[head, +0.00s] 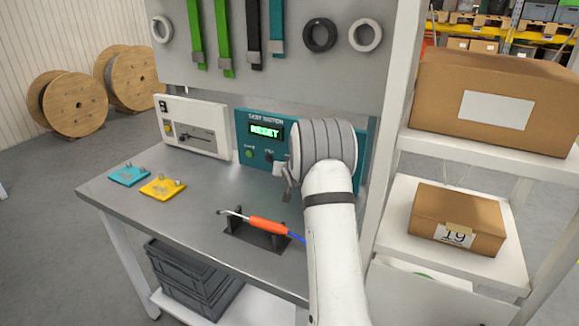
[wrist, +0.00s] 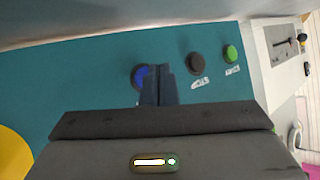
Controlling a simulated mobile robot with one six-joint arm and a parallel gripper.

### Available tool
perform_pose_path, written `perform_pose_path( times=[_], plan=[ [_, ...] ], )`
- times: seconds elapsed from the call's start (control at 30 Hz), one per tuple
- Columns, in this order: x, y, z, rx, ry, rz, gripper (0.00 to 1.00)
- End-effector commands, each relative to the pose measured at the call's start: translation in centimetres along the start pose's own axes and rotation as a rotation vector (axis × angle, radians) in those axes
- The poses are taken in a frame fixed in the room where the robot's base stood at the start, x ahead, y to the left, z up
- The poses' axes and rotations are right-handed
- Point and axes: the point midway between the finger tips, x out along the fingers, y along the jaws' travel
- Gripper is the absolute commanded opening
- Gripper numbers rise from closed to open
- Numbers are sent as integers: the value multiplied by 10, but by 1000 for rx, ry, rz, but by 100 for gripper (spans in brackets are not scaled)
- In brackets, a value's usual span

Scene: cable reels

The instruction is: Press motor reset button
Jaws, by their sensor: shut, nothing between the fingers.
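The teal test station panel (head: 243,135) stands at the back of the bench, and its display (head: 265,131) reads "RESET" in green. A green button (head: 249,154) shows below it. In the wrist view a blue button (wrist: 138,77), a dark button (wrist: 195,63) and a green button (wrist: 230,54) sit in a row on the panel. My gripper (wrist: 158,69) is shut and empty, its tips over the blue button and covering part of it. I cannot tell whether they touch it. In the head view my wrist hides the panel's right part, and my gripper (head: 287,185) shows only partly.
A white unit (head: 193,127) stands left of the panel. A teal plate (head: 129,175) and a yellow plate (head: 162,188) lie on the bench (head: 205,215). An orange-handled tool (head: 268,226) rests on a black stand. Part of a yellow disc (wrist: 12,155) shows at the wrist view's left.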

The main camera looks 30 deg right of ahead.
Motion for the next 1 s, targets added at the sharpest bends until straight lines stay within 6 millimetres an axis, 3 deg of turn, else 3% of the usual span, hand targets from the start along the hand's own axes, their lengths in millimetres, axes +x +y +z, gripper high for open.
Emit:
perform_pose_path(
  times=[1.0],
  plan=[
    [7, 5, -6, 0, 0, 0, 0]
  ],
)
